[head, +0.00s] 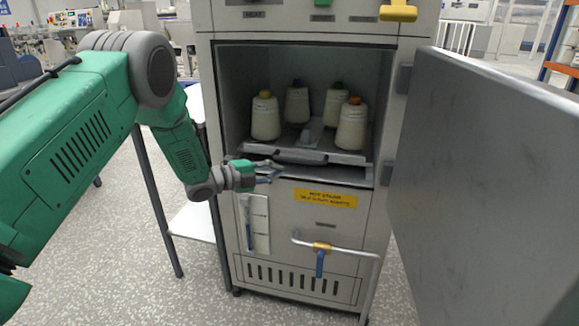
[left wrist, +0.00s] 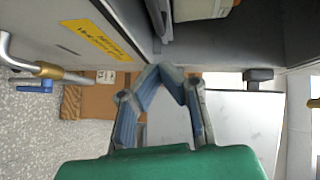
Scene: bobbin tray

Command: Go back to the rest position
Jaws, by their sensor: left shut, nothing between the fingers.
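My left gripper (head: 272,172) is in front of the open steamer cabinet (head: 205,100), just below the level of its opening. In the left wrist view its blue-padded fingers (left wrist: 168,72) meet at the tips with nothing between them. The grey bobbin tray (head: 345,157) is inside the cabinet, holding several cream bobbins (head: 352,125) with coloured tops. All stand upright. The gripper looks close to the tray's front edge in the head view; I cannot tell whether they touch. My right gripper is in neither view.
The cabinet door (head: 485,180) stands wide open on the right. A pipe with a blue-handled valve (head: 320,262) sticks out low on the cabinet front. A yellow warning label (head: 325,198) is above it. A white side table (head: 195,222) stands left of the cabinet.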

